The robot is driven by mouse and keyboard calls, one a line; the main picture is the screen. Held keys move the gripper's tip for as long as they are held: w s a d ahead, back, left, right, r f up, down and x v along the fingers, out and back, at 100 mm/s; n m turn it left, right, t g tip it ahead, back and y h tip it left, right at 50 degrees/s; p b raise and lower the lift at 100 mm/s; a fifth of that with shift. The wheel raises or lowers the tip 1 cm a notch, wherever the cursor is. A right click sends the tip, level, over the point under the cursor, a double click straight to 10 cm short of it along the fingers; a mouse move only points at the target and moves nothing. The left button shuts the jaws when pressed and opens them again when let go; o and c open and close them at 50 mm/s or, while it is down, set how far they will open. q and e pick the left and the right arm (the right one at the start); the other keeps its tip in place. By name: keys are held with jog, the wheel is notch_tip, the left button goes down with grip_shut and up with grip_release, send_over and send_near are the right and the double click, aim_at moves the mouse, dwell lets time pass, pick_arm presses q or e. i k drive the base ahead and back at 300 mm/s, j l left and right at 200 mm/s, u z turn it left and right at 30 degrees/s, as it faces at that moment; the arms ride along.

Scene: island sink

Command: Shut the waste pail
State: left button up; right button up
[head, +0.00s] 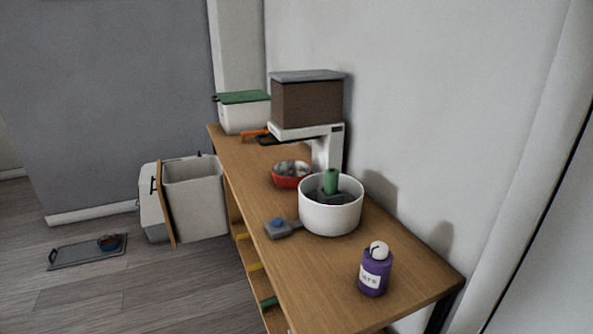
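A light grey bin (197,199) stands on the floor at the left end of the wooden counter. Its top is open and I see its inner walls; its bottom inside is hidden. An upright wooden panel (166,204) stands against its left side. A white part with a dark handle (151,203) is just left of the panel; I cannot tell whether it is a lid or a separate box. A white box with a green lid (243,112) is at the counter's far end, and its lid lies on top. Neither of my grippers is in view.
The counter (400,285) holds a white pot (330,214), red bowl (291,174), grey tool (283,229), purple jar (374,275) and brown-and-white appliance (307,103). Floor in front is clear.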

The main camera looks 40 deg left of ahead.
aim_at(191, 191)
jog(key=u, duration=1.3)
jog(key=j+u, duration=0.1)
jog(key=j, duration=0.6)
jog(key=i+j+u, duration=0.1)
jog(key=j, duration=0.6)
jog(key=i+j+u, duration=0.1)
jog(key=j, duration=0.6)
jog(key=i+j, duration=0.1)
jog(key=i+z, duration=0.05)
